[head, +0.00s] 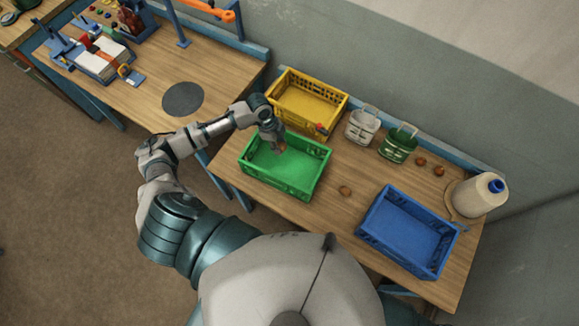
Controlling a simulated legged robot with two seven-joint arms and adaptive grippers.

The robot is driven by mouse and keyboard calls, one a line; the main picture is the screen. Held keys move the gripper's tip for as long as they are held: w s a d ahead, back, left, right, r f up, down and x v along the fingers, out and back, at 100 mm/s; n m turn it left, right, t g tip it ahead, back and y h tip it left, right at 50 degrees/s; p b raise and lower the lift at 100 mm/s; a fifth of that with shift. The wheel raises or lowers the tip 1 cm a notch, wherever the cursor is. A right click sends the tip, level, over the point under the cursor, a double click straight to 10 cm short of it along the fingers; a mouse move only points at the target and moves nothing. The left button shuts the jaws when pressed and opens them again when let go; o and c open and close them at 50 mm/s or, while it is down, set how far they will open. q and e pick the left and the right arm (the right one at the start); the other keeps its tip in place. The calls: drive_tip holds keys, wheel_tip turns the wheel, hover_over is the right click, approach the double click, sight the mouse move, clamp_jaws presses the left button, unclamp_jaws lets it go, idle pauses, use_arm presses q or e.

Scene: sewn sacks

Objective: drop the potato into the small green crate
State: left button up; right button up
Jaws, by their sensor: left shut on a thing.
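My left gripper (279,147) is shut on a brown potato (282,149), which is small and partly hidden by the fingers. The gripper points down over the green crate (313,188), near its back wall. From this angle I cannot tell how high the potato is above the crate floor. The crate is open-topped and the part of its floor that shows is bare. My right gripper is not in view.
A yellow crate (341,106) stands behind. A white basket (362,125) and a dark green basket (398,145) stand to the right. A blue crate (408,228) and a jug (477,196) are farther right.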

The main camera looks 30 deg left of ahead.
use_arm(q)
wheel_tip(320, 180, down, 4)
drive_tip(key=b, duration=0.3)
drive_tip(key=shift+r, duration=0.1)
drive_tip(key=o, duration=1.1)
drive_tip(key=shift+r, duration=0.15)
drive_tip(key=v, duration=1.1)
drive_tip(key=shift+a+r, duration=0.2)
drive_tip(key=shift+r, duration=0.05)
